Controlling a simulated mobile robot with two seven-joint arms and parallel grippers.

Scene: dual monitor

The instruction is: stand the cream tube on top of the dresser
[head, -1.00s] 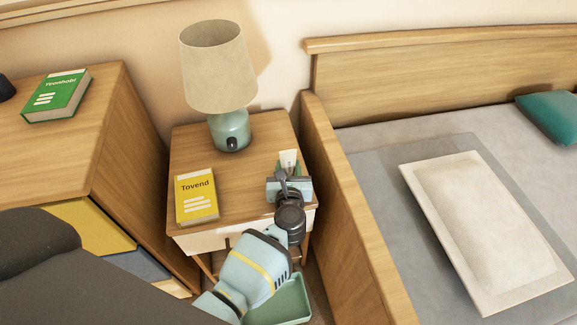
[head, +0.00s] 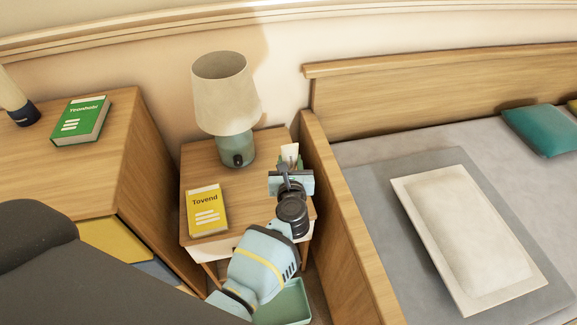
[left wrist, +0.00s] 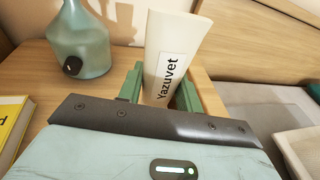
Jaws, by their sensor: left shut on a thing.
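The cream tube (left wrist: 165,55), labelled "Yazuvet", stands roughly upright between the green fingers of my left gripper (left wrist: 160,90) in the left wrist view. In the head view the tube (head: 290,151) is mostly hidden behind my left gripper (head: 290,166), which is over the right side of the nightstand. I cannot tell how far the tube's base is above the nightstand, as the gripper hides it. The wooden dresser (head: 40,175) is at the left, with coloured drawers. My right gripper is not in view.
On the dresser are a green book (head: 80,120) and a cream-and-dark object (head: 15,100). The dresser's front top is clear. The bed frame (head: 345,240) is close on the right.

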